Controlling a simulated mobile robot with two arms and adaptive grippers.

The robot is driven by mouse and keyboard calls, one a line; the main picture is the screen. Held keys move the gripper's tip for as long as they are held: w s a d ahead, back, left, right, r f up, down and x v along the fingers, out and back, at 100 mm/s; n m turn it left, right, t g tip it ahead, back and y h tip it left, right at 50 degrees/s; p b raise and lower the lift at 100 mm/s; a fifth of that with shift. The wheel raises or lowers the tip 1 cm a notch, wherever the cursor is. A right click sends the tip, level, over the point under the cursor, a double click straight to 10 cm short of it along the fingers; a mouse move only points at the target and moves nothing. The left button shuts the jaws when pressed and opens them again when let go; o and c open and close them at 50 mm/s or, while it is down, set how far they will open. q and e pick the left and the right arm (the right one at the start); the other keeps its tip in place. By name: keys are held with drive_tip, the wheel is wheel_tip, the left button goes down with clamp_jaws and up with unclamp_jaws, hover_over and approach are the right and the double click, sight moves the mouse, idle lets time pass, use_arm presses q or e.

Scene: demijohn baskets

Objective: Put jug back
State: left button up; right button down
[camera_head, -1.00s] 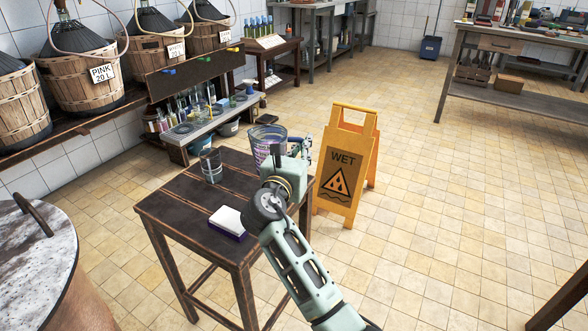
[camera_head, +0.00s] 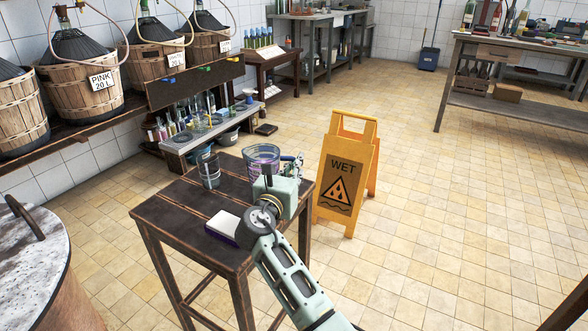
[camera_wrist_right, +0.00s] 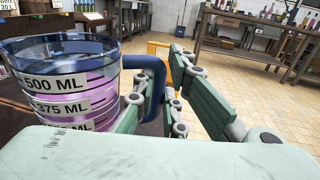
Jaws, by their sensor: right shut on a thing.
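A clear measuring jug (camera_head: 262,156) with pinkish-purple bands and a blue rim is at the back right of the dark wooden stool (camera_head: 165,208) in the head view. In the right wrist view the jug (camera_wrist_right: 70,85) fills the left side, with marks such as "500 ML" and "375 ML". It looks upright. My right gripper (camera_head: 294,164) is shut on the jug's blue handle (camera_wrist_right: 150,63). I cannot tell whether the jug's base touches the stool, as my arm hides part of it. My left gripper is not in view.
A clear glass (camera_head: 209,171) and a white-and-purple box (camera_head: 223,224) stand on the stool. A yellow wet-floor sign (camera_head: 345,180) stands just right of it. Basketed demijohns (camera_head: 85,85) line the left wall. The tiled floor at right is clear.

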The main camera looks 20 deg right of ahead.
drive_tip(key=c, duration=2.2)
unclamp_jaws()
drive_tip(key=shift+f, duration=0.1)
drive_tip(key=o, duration=0.4)
